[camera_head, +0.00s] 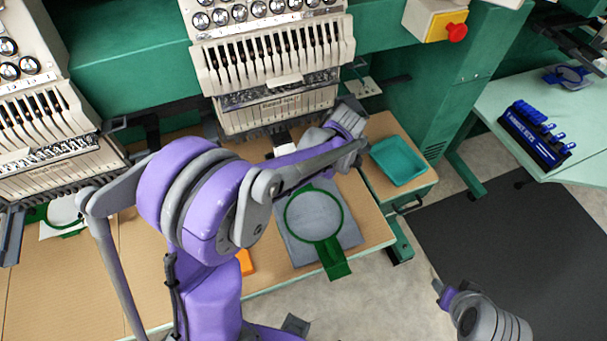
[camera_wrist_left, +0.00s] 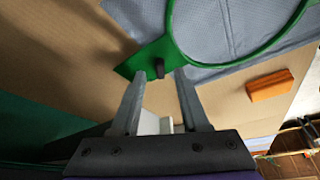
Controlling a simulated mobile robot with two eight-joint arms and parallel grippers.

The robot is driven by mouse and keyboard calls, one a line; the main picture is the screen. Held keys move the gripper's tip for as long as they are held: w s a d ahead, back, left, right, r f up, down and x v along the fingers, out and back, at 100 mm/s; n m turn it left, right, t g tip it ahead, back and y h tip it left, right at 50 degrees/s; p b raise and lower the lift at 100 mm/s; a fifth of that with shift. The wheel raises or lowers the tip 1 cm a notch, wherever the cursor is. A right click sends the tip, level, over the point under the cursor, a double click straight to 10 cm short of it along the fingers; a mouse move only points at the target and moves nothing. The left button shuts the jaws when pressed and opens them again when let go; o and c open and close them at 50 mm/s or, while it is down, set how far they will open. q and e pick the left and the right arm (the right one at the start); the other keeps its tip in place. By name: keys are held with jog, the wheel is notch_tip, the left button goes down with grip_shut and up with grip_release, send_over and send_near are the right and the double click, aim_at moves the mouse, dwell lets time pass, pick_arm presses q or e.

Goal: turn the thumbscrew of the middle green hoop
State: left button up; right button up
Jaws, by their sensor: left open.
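A green hoop (camera_head: 343,222) lies on grey fabric on the tan tabletop, under my left arm. Its broad green bracket (camera_head: 335,262) points to the front edge. In the left wrist view the hoop (camera_wrist_left: 172,35) has a green corner plate (camera_wrist_left: 135,66) with a small dark thumbscrew (camera_wrist_left: 160,68) standing on it. My left gripper (camera_wrist_left: 163,82) is open, its two fingers on either side of the thumbscrew with gaps showing. Whether they touch it is not clear. My right gripper (camera_head: 443,294) is at the lower right, away from the hoop.
Embroidery heads (camera_head: 275,60) hang close behind the hoop. An orange block (camera_head: 246,262) lies to its left, also in the left wrist view (camera_wrist_left: 269,85). A teal tray (camera_head: 398,160) stands to the right. Another green hoop (camera_head: 37,213) is at far left.

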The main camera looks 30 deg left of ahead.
pick_arm(q)
jog(key=shift+x, duration=0.9)
grip_shut()
